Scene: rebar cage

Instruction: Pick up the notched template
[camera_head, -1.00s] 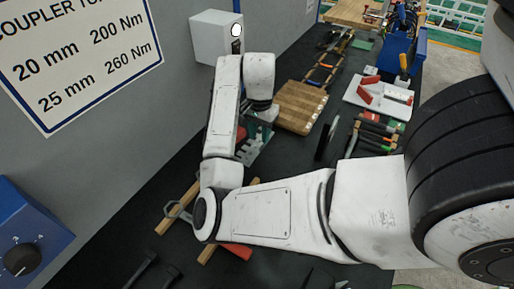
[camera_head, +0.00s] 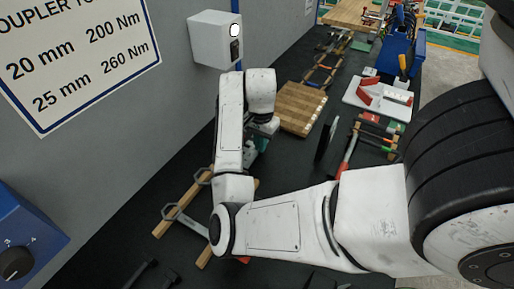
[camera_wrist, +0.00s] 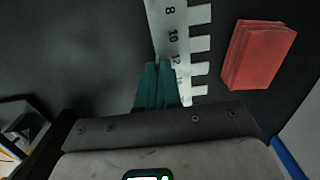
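The notched template (camera_wrist: 171,35) is a pale metal strip with square teeth along its right side and printed numbers such as 8, 10 and 12. In the wrist view it runs from the top edge down to my gripper (camera_wrist: 158,66). The two teal fingers are close together, and the template's left edge runs into the narrow gap between them. The right finger covers part of the strip. In the head view my gripper (camera_head: 262,143) is mostly behind my arm, and I cannot make out the template there.
A red block (camera_wrist: 259,55) lies right of the template on the dark bench. A wooden block (camera_head: 301,108) and a black disc (camera_head: 326,140) stand beyond my gripper. Wooden bars (camera_head: 182,203) lie left of my arm.

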